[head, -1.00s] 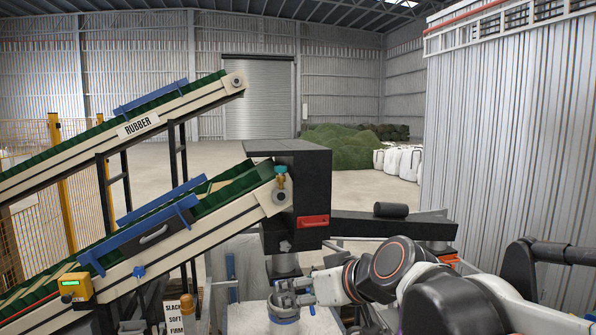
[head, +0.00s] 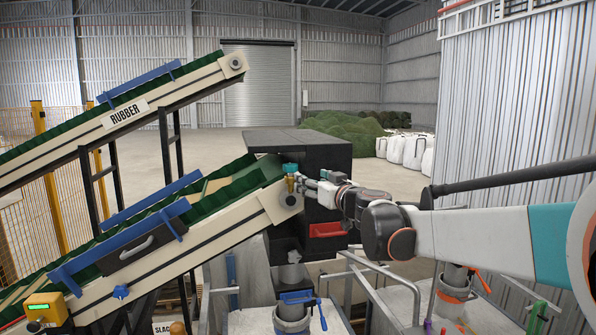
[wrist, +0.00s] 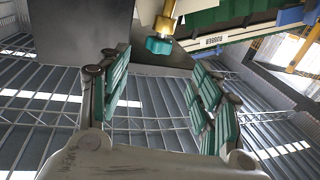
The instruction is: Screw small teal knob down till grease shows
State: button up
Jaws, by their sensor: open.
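The small teal knob (head: 290,168) sits on top of a brass body at the upper end of the lower conveyor. In the wrist view the teal knob (wrist: 159,46) and its brass body (wrist: 166,18) show just beyond and between the fingertips. My gripper (head: 309,181) is right of the knob, reaching toward it from the right. In the wrist view my gripper (wrist: 158,65) is open, with its teal-padded fingers spread wide and nothing between the pads. The gap between fingertips and knob is hard to judge. No grease is visible.
Buckets, one with a blue clamp (head: 297,297), and metal rails are below.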

aim_at(294, 172)
jog(key=p+x, duration=0.3)
jog(key=x, duration=0.9)
jog(key=shift+w+a+f, duration=0.1)
jog(key=shift+w+a, duration=0.15)
jog(key=shift+w, duration=0.1)
jog(key=shift+c, duration=0.5)
jog(key=c, duration=1)
